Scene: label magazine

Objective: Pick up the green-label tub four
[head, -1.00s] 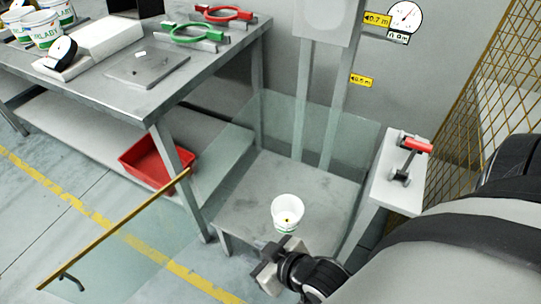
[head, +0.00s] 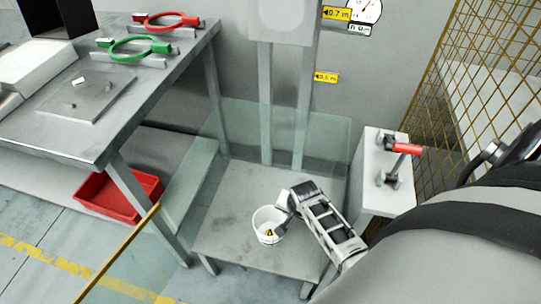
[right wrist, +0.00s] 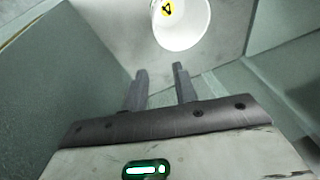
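A white tub (head: 267,229) with some green low on its side stands upright on a low grey platform (head: 235,195). It also shows at the top of the right wrist view (right wrist: 186,38), where its open mouth has a yellow disc with a 4 inside. My right gripper (head: 283,212) is at the tub's right side in the head view, over the platform. In the right wrist view its two fingers (right wrist: 160,75) are apart with nothing between them, just short of the tub. Whether a finger touches the tub cannot be told. My left gripper is not in view.
Clear panels (head: 285,140) stand around the platform. A workbench (head: 60,135) is at left, with a red bin (head: 115,195) below.

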